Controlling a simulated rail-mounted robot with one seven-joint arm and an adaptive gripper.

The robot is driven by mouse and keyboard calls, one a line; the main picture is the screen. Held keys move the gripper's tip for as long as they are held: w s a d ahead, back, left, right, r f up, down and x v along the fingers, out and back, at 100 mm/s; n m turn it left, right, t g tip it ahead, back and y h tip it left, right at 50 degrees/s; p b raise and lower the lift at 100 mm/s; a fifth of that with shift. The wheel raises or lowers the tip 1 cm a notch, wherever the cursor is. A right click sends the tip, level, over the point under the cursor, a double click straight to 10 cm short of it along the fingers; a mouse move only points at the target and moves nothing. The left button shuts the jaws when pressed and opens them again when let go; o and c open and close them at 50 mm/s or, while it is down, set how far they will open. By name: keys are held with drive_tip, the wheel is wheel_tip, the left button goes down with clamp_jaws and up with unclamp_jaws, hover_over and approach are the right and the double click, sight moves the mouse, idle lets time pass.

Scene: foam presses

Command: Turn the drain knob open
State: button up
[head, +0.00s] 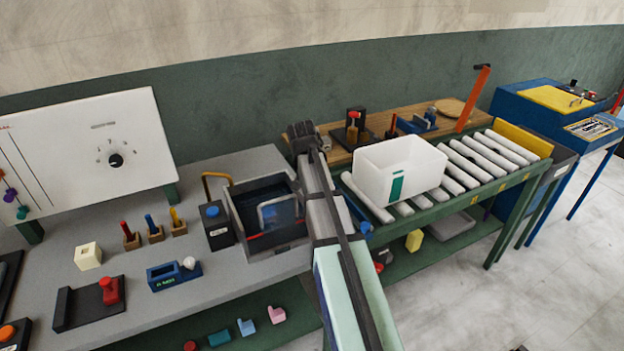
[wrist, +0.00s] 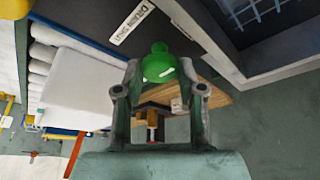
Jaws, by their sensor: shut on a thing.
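In the wrist view a round green knob (wrist: 159,66) sits between the two fingers of my gripper (wrist: 163,72). The fingers are closed on its two sides. The knob is by a dark panel (wrist: 95,12) with a white label (wrist: 131,22) that appears upside down and begins with "DRAIN". In the head view my arm crosses in front of the right end of the dark basin (head: 240,212), and the knob is hidden. How far the knob is turned cannot be told.
Right of my arm a white bin (head: 385,165) stands on white rollers (head: 470,160). A black box with a blue button (head: 213,212) stands left of the basin. The grey bench holds a blue block (head: 174,274), a red-knobbed fixture (head: 109,290) and several small pegs.

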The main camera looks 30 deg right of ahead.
drive_tip(key=shift+f, duration=0.1)
idle(0.4)
drive_tip(key=o, duration=1.1)
drive_tip(key=v, duration=1.2)
drive_tip(key=shift+w, duration=0.15)
